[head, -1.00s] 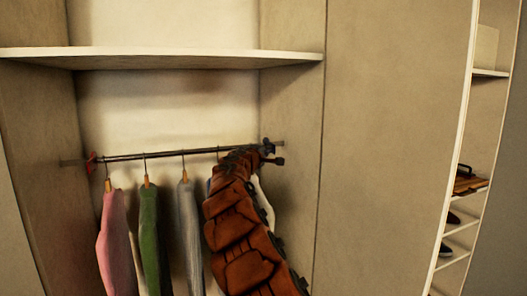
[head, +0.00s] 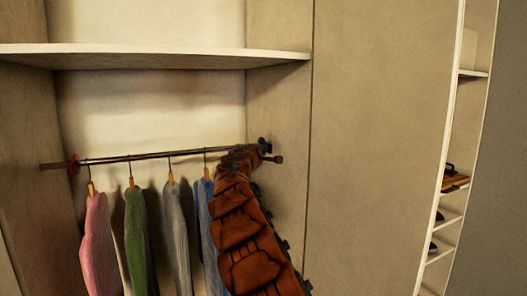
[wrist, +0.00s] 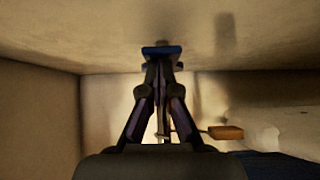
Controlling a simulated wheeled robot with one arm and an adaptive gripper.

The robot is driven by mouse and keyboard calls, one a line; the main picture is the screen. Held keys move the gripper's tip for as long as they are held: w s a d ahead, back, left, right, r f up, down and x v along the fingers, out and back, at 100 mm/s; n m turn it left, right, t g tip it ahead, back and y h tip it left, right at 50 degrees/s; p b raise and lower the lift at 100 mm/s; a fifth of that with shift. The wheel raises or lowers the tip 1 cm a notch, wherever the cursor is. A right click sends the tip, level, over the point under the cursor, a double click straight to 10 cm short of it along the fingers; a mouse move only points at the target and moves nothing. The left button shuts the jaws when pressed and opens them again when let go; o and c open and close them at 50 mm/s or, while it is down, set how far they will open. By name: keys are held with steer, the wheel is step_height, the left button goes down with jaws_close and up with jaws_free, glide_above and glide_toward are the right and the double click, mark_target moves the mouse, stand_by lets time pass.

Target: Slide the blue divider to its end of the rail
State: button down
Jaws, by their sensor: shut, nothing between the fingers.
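The blue divider (wrist: 161,50) shows in the wrist view as a blue piece right at my fingertips, by the pale wall. My gripper (wrist: 160,68) is shut, its two fingers converging behind the divider, with nothing between them. In the head view my gripper (head: 265,150) is at the right end of the rail (head: 140,157), beside the right closet wall. The divider cannot be clearly told from the dark gripper there. A red divider (head: 73,164) sits near the left end of the rail.
Pink (head: 98,245), green (head: 136,228), grey (head: 177,230) and blue (head: 207,215) garments hang from the rail, left of my arm. A shelf (head: 150,58) spans above it. A wooden piece (wrist: 226,132) shows right of my fingers.

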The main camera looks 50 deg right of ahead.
steer(key=a+b, duration=0.4)
steer(key=a, duration=0.9)
steer(key=shift+s, duration=0.4)
